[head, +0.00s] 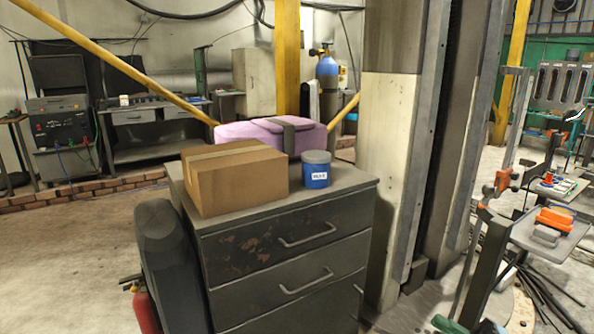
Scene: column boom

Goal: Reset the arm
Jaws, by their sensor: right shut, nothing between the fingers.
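I cannot make out either gripper or its fingers in the head view. No arm of mine stands out clearly, so I see neither gripper touching or holding anything. The middle of the view shows a dark drawer cabinet (300,265). On its top stand a brown cardboard box (235,180) and, to the right of it, a blue tub with a grey lid (316,170). Both look upright and closed. A pink case with a grey strap (262,136) shows behind the box; its underside is hidden.
A thick column (390,160) rises close to the cabinet's right. A dark rounded shape (166,265) and a red cylinder (145,310) stand left of the cabinet. Orange tools (555,220) lie on a stand at right. Floor (75,255) at left is clear.

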